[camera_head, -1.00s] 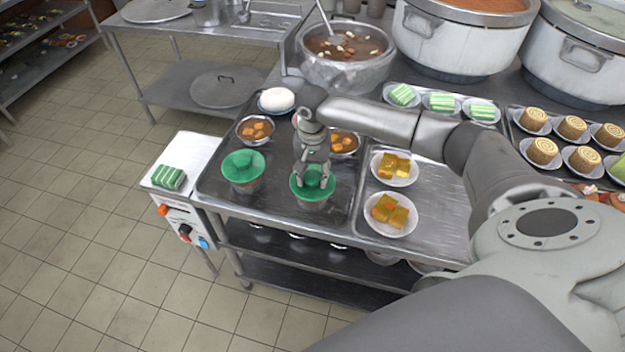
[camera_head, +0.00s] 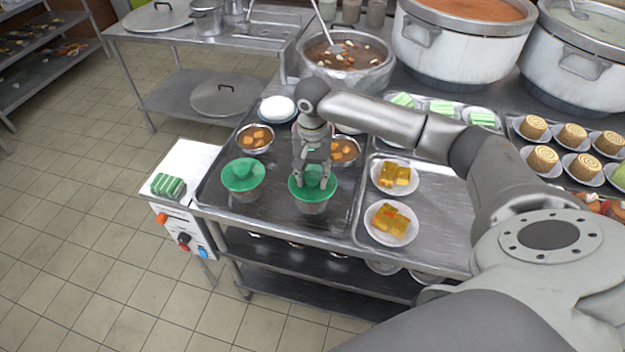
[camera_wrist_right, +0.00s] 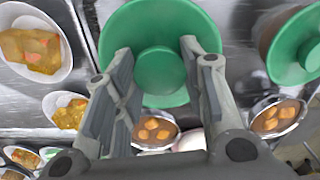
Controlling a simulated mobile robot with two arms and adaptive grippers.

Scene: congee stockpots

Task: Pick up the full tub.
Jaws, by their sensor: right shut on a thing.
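Two tubs with green lids are near the front of the left tray in the head view. My right gripper (camera_head: 313,182) reaches down onto the right-hand tub (camera_head: 313,206). Its fingers are shut on the knob of that tub's green lid (camera_wrist_right: 158,72), one on each side in the wrist view. This tub looks upright and seems slightly above the tray. The other tub (camera_head: 243,176) stands to its left, apart from the gripper. I cannot see the contents of either tub clearly. My left gripper is not in view.
Metal bowls with orange pieces (camera_head: 255,138) stand behind the tubs, with a white round item (camera_head: 277,108). Plates of yellow cake (camera_head: 391,222) are on the tray at right. Large stockpots (camera_head: 455,45) stand at the back. A striped green item (camera_head: 168,186) lies at left.

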